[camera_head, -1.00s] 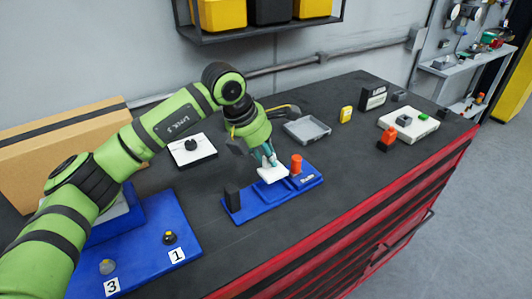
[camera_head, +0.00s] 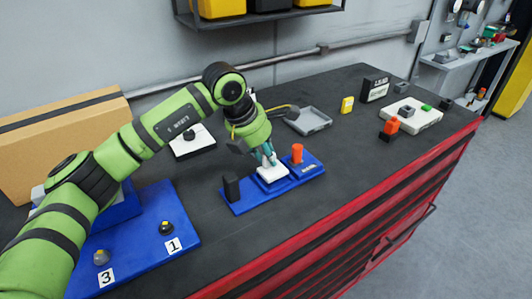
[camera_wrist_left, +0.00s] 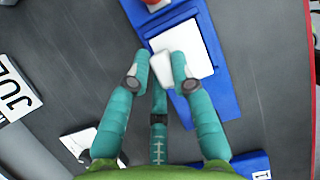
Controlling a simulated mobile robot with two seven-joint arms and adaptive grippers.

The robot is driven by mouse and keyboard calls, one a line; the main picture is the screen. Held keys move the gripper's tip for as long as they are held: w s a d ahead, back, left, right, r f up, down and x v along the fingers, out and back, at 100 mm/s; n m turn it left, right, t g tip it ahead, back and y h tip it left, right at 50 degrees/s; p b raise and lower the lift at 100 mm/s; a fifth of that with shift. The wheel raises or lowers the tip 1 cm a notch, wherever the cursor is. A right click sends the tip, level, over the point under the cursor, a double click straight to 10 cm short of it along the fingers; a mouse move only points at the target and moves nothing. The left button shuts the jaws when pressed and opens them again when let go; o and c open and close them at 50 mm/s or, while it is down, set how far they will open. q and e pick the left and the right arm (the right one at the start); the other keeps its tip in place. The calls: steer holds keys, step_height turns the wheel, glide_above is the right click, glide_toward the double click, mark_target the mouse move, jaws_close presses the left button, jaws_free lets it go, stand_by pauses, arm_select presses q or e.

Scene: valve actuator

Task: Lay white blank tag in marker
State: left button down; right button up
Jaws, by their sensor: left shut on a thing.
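The white blank tag (camera_head: 269,175) is at the middle of the blue marker (camera_head: 250,203), between its black block (camera_head: 231,187) and its orange-red knob (camera_head: 297,153). It looks flat and framed by blue on its sides; I cannot tell whether it touches the bottom. My left gripper (camera_head: 267,161) is above the tag, fingers pointing down. In the left wrist view the left gripper (camera_wrist_left: 160,73) is shut on a small white raised part of the tag (camera_wrist_left: 193,42), over the blue marker (camera_wrist_left: 218,28). My right gripper is out of view.
A blue board (camera_head: 185,212) with numbered knobs lies at the left, and a cardboard box (camera_head: 60,145) stands behind it. A grey tray (camera_head: 310,121) and a yellow block (camera_head: 347,104) are behind the marker. The dark bench top is clear to the marker's right.

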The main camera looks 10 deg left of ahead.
mark_target(264, 157)
arm_select(q)
steer(key=shift+b, duration=0.5)
stand_by(1.2)
steer(key=shift+s+d+f+b, duration=0.1)
steer(key=shift+f+b, duration=0.95)
steer(key=shift+f, duration=0.15)
steer(key=c, duration=1)
jaws_free()
steer(key=shift+r, duration=0.35)
steer(key=v, duration=0.7)
steer(key=shift+s+r, duration=0.2)
steer(key=shift+r, duration=0.05)
